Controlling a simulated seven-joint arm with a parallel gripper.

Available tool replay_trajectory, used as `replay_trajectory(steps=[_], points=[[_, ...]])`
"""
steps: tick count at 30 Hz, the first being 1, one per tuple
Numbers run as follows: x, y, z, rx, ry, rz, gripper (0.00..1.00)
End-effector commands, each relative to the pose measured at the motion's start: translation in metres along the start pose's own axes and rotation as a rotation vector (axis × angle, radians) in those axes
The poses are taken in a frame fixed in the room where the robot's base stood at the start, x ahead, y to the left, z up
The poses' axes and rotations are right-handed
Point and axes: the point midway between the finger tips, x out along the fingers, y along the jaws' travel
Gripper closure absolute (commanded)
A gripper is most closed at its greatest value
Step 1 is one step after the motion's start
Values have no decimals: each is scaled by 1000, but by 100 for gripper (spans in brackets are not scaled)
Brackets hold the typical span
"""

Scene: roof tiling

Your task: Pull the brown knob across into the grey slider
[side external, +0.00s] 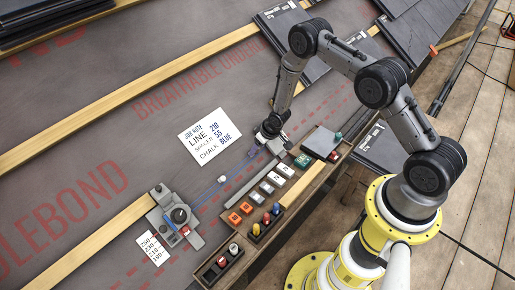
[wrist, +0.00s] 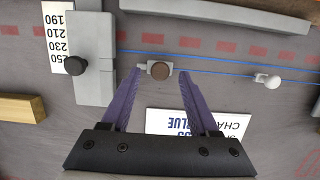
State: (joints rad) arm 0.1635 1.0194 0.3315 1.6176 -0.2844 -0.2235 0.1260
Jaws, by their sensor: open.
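In the wrist view the brown knob (wrist: 161,70) is a round disc on a short pale bar lying by the blue line. The grey slider (wrist: 92,88) is a block to its left, with a black knob (wrist: 75,65) on its side. A gap separates the brown knob from the slider. My gripper (wrist: 159,74) is open, with one purple finger on each side of the brown knob in the picture. I cannot tell whether the fingertips are down around it. In the side view my gripper (side external: 262,150) is low over the work, and the brown knob cannot be made out.
A white bead (wrist: 268,80) sits on the blue line to the right. A number card (wrist: 58,38) and a timber batten (wrist: 20,109) are left of the slider. A long grey bar (wrist: 215,14) lies above. The job note (side external: 210,135) lies flat; a parts tray (side external: 268,222) stands nearby.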

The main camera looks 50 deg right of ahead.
Motion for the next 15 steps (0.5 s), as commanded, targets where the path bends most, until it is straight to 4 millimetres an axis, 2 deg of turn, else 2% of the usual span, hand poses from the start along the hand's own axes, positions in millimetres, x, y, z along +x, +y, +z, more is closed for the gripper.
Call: replay_trajectory(steps=[6,14,15], points=[[11,0,0,0,0,0,39],[12,0,0,0,0,0,39],[12,0,0,0,0,0,44]])
